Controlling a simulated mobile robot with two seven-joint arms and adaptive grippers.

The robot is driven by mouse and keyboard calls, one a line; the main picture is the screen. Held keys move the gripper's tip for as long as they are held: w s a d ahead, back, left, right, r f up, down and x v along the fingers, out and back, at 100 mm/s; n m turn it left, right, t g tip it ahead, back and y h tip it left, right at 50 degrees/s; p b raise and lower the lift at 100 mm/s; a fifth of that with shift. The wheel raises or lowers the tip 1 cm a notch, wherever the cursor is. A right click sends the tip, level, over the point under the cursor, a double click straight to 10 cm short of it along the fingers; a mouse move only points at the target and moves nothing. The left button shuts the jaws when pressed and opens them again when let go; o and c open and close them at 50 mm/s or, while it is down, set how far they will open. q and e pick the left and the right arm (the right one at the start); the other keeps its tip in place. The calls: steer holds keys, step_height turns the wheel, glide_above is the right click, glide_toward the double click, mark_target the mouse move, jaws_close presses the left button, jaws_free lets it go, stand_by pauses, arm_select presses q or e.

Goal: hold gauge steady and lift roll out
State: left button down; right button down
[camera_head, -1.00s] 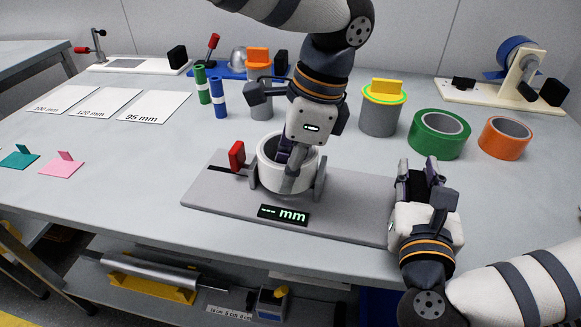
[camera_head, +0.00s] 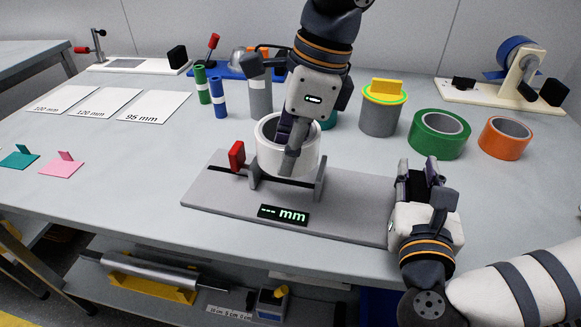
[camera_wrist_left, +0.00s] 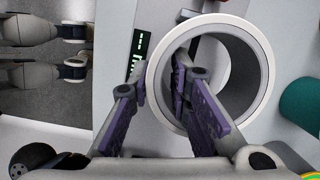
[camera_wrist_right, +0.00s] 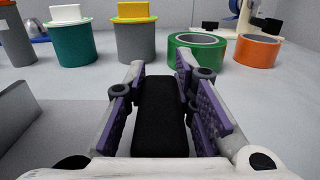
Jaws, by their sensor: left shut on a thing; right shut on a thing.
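The white roll (camera_head: 303,158) hangs upright between the grey posts of the gauge (camera_head: 350,204), its lower part still behind them. My left gripper (camera_head: 286,150) is shut on the near wall of the roll. In the left wrist view, one finger is outside the roll (camera_wrist_left: 258,65) and the other is inside its hollow. The gauge is a flat grey plate with a red block and a display reading "--- mm". My right gripper (camera_head: 420,176) is shut on a black handle (camera_wrist_right: 160,115) at the gauge's right end.
A grey can with a yellow block (camera_head: 381,112), a green roll (camera_head: 438,134) and an orange roll (camera_head: 505,138) stand behind. Slim green (camera_head: 202,84) and blue (camera_head: 217,97) cylinders stand at the back left. Labelled white cards (camera_head: 153,106) lie at left.

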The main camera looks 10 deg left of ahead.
steer(key=shift+f, duration=0.2)
arm_select(q)
steer(key=shift+w, duration=0.1)
arm_select(e)
steer(key=c, duration=1.3)
jaws_free()
steer(key=shift+r, duration=0.1)
steer(key=s, duration=0.6)
steer(key=shift+s+a, duration=0.1)
steer(key=shift+a, duration=0.2)
steer(key=shift+s, duration=0.6)
